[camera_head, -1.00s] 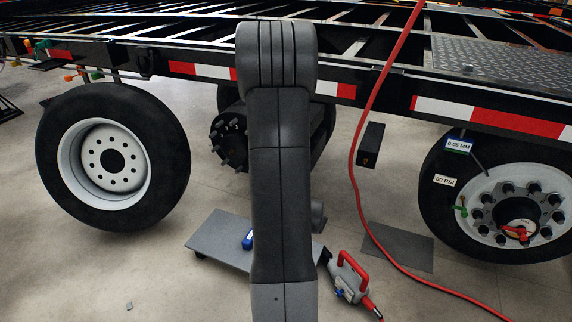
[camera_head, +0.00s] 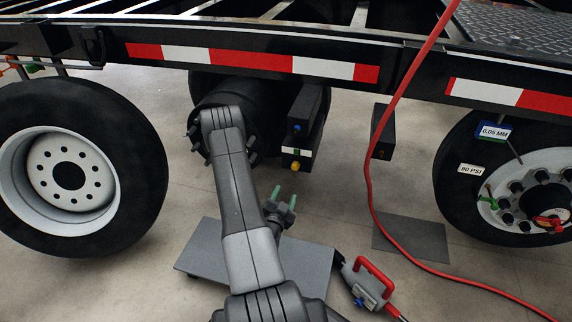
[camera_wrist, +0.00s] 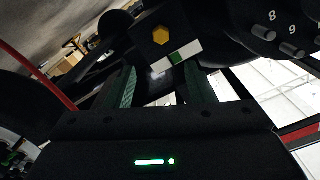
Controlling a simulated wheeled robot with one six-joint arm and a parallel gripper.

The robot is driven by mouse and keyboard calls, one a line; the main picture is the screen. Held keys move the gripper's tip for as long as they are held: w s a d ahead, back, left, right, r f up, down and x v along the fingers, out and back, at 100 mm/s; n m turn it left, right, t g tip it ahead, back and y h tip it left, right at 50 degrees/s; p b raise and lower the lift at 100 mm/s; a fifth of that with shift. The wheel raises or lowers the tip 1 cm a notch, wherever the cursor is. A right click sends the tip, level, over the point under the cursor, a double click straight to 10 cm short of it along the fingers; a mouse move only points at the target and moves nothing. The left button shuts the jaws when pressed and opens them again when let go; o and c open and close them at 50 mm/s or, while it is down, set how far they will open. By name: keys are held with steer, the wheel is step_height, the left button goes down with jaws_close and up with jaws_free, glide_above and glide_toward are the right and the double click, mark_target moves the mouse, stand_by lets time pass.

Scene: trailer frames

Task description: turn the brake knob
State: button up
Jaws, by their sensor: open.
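A black box (camera_head: 305,110) hangs under the trailer, right of the wheel hub. It carries a blue knob (camera_head: 297,128) and, below a white-and-green label (camera_head: 297,151), a yellow knob (camera_head: 295,166). I cannot tell from markings which is the brake knob. The yellow knob shows as a hexagon in the wrist view (camera_wrist: 160,36), beyond my fingers and facing the camera. My gripper (camera_head: 284,199) has green fingertips, is open and empty, and sits just below the yellow knob, apart from it. In the wrist view the two fingers (camera_wrist: 161,88) stand apart, pointing toward the box.
The bare hub (camera_head: 222,115) is behind my arm. A grey low platform (camera_head: 200,250) lies on the floor below. A red hose (camera_head: 385,110) hangs at right beside another black box (camera_head: 382,130). A red-handled tool (camera_head: 368,285) lies on the floor. Wheels stand on both sides.

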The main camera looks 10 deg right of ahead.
mark_target(295, 168)
steer(key=b+x, duration=0.3)
steer(key=x, duration=0.9)
steer(key=shift+w+d+f, duration=0.15)
steer(key=shift+w, duration=0.05)
steer(key=shift+w+d+b, duration=0.25)
steer(key=shift+w+b, duration=0.05)
steer(key=shift+w, duration=0.35)
steer(key=c, duration=1)
